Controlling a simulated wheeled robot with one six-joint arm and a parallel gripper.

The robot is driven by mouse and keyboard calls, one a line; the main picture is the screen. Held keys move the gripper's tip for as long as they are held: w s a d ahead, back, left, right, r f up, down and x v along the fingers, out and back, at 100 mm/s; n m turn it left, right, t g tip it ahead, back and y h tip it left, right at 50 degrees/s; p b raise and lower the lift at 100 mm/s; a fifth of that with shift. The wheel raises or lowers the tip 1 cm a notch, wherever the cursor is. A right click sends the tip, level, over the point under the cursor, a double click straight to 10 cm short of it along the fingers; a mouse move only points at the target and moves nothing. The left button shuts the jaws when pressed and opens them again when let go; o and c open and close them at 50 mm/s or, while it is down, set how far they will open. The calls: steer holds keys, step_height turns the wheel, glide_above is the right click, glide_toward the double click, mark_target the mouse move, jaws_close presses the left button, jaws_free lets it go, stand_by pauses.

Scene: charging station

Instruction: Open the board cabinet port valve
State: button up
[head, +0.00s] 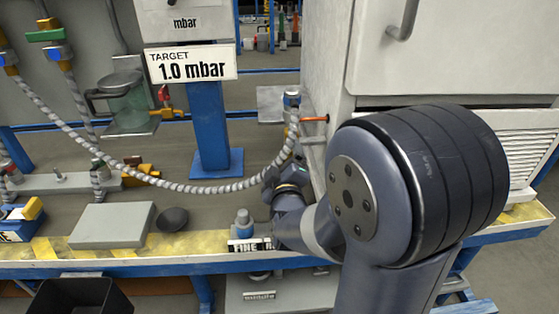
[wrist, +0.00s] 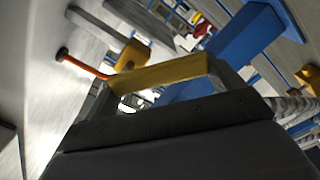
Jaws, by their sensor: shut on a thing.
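The cabinet (head: 325,60) stands right of centre in the head view. A thin orange pipe (head: 314,119) sticks out of its left side, and the pipe also shows in the wrist view (wrist: 84,66). There it runs from the pale wall toward a mustard-yellow valve body (wrist: 133,55). A yellow bar (wrist: 160,75), seemingly the valve handle, lies across the space between my fingers. My gripper (head: 287,176) is beside the cabinet's lower left side, below the pipe. It is shut on the yellow handle; the exact contact is unclear. My arm hides part of the cabinet front.
A ribbed hose (head: 215,188) hangs in a curve from the left fittings to near the pipe. A blue post (head: 208,120) carries the target sign (head: 192,64). A grey block (head: 112,225) and a dark bowl (head: 173,219) sit on the yellow-edged bench.

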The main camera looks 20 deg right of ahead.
steer(key=n, duration=0.2)
steer(key=d+f+n, duration=0.1)
steer(key=shift+s+n+b, duration=0.1)
steer(key=shift+n+b, duration=0.25)
steer(key=shift+n, duration=0.05)
steer(key=shift+s+d+f+n+b, duration=0.15)
steer(key=shift+d+n, duration=0.1)
steer(key=shift+n, duration=0.65)
steer(key=shift+d+f+n+b, duration=0.15)
steer(key=shift+d+n, duration=0.1)
steer(key=shift+n, duration=0.65)
steer(key=o, duration=1.2)
steer(key=shift+c, duration=0.2)
steer(key=shift+s+r, duration=0.1)
steer(key=s+a+p, duration=0.2)
steer(key=s, duration=0.8)
steer(key=shift+s, duration=0.2)
steer(key=shift+w, duration=0.1)
